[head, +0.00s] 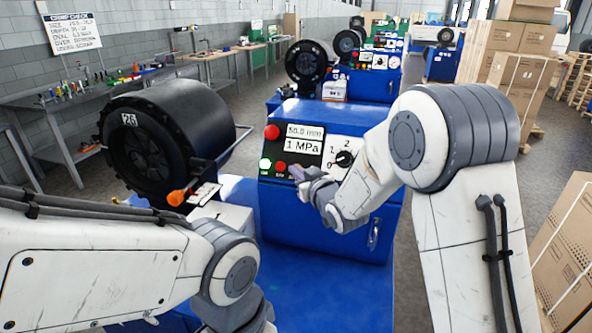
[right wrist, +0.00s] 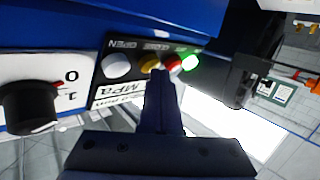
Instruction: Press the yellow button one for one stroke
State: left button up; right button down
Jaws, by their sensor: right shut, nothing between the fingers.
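The yellow button (right wrist: 148,62) is in the right wrist view, in a row on the blue crimper's dark panel between a white button (right wrist: 116,66) and a red button (right wrist: 174,64). My right gripper (right wrist: 160,74) is shut and empty. Its tips are right at the yellow button's edge, on the side toward the red one, and cover part of it. I cannot tell whether they touch it. In the head view my right gripper (head: 299,174) is at the panel's lower row and hides the yellow button. My left arm reaches in at lower left; its gripper is out of the picture.
A lit green button (right wrist: 191,62) ends the row. The panel's display (head: 304,138) reads 50.0 mm and 1 MPa, with a rotary knob (head: 344,158) at its right. A black crimp head (head: 150,140) marked 26 stands at left. Cardboard boxes (head: 565,250) stand at right.

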jog(key=shift+w+f, duration=0.1)
jog(key=shift+w, duration=0.05)
dwell(0.5)
jog(key=shift+s+a+r, duration=0.2)
jog(key=shift+s+r, duration=0.3)
jog(key=shift+s, duration=0.25)
jog(key=shift+s+a+r, duration=0.2)
jog(key=shift+s+r, duration=0.25)
jog(key=shift+s, duration=0.2)
jog(key=shift+s+a+r, duration=0.25)
jog(key=shift+s+r, duration=0.25)
jog(key=shift+s, duration=0.15)
jog(key=shift+s+a+r, duration=0.2)
jog(key=shift+s+r, duration=0.25)
jog(key=shift+s, duration=0.2)
